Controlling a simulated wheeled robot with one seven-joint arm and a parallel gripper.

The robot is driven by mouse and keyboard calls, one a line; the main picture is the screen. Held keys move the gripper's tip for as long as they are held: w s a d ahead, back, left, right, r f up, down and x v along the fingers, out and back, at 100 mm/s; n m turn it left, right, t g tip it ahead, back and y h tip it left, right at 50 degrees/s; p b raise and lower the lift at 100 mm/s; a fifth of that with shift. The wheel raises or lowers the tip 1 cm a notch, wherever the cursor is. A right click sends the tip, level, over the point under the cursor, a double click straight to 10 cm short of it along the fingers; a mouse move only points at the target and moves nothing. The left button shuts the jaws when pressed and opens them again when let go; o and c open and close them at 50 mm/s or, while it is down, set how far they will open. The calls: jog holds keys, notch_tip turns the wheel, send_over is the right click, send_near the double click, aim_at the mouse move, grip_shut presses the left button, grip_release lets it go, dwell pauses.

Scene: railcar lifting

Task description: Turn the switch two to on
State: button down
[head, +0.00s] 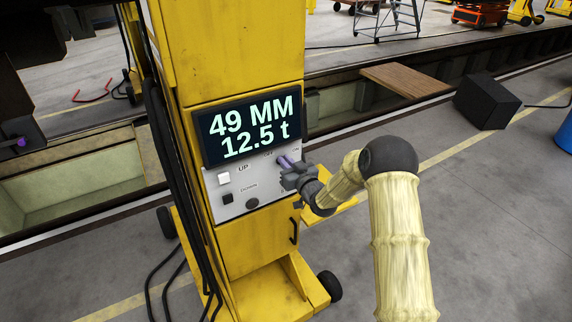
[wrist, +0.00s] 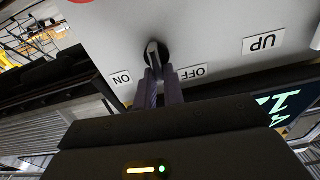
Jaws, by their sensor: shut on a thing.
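The yellow lifting column carries a light grey control panel (head: 234,201). My gripper (head: 284,162) is at the panel's upper right, below the display, and covers the switch there. In the wrist view, the panel appears upside down. A rotary switch (wrist: 153,52) with a grey lever on a black round base sits between an ON label (wrist: 122,78) and an OFF label (wrist: 193,72). My gripper's purple fingers (wrist: 158,78) are closed around the lever. The lever runs roughly up and down in that view, and its exact setting is hard to tell.
The display (head: 249,131) reads 49 MM and 12.5 t. A white button (head: 223,179), a black button (head: 228,197) and a black round knob (head: 252,204) are on the panel. Black cables hang at the column's left. A red part (wrist: 78,1) shows at the wrist view's top edge.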

jog(key=m+b, duration=0.1)
jog(key=b, duration=0.1)
jog(key=m+b, duration=0.4)
jog(key=shift+w+d+f, duration=0.25)
jog(key=shift+d+f, duration=0.1)
jog(key=shift+d, duration=0.05)
jog(key=m+b, duration=0.2)
jog(key=m, duration=0.1)
jog(key=shift+w+d+f+m, duration=0.1)
jog(key=shift+d+m, duration=0.1)
jog(key=shift+m, duration=0.1)
jog(key=shift+m+b, duration=0.85)
jog(key=shift+m, duration=0.45)
jog(key=c, duration=1.5)
grip_release()
